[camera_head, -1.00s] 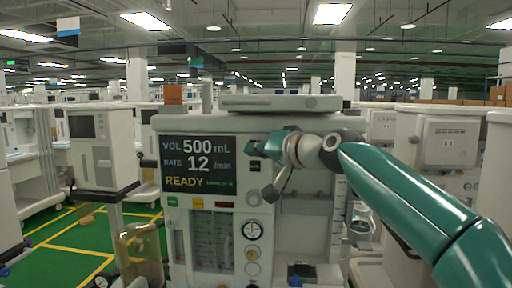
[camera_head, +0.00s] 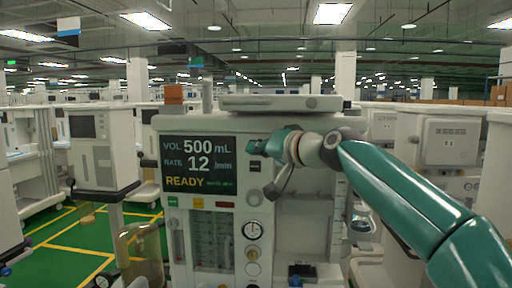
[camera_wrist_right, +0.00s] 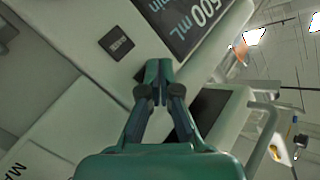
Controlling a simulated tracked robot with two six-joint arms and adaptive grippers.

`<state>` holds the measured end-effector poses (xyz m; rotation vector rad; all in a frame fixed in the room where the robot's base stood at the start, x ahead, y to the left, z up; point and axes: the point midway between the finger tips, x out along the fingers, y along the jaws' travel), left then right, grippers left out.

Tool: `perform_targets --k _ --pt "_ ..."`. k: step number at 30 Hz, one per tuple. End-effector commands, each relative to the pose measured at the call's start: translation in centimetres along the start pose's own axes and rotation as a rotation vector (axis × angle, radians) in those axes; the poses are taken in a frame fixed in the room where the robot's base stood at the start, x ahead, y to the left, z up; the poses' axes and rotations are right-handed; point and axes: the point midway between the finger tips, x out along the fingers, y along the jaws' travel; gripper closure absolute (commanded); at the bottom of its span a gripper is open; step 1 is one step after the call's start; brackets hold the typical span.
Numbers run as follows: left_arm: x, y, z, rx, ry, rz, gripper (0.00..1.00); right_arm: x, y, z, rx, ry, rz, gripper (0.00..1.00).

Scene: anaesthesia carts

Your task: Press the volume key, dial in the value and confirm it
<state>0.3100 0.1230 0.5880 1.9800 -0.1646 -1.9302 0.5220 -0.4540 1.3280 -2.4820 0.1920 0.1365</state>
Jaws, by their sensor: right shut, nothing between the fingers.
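The anaesthesia machine's dark screen (camera_head: 198,165) reads VOL 500 mL, RATE 12 /min and READY, with a small green line too fine to read. It also shows in the wrist view (camera_wrist_right: 190,22). A dark square key (camera_head: 254,166) sits right of the screen, and a dark key shows in the wrist view (camera_wrist_right: 116,43), its label unclear. My right gripper (camera_head: 252,147) is shut and empty at the panel beside the screen's upper right. Its fingertips (camera_wrist_right: 158,68) hide the panel behind them; contact is unclear. A round grey knob (camera_head: 254,198) lies below the key. My left gripper is out of view.
Another machine (camera_head: 97,150) stands left, and another (camera_head: 448,142) right.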

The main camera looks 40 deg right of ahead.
Motion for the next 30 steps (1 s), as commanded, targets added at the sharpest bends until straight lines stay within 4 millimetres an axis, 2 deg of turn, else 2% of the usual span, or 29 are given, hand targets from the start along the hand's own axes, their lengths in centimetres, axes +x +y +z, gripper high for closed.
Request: perform_targets --k 30 --pt "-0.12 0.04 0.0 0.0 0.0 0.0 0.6 0.62 0.54 -0.52 0.0 0.001 0.001 1.0"
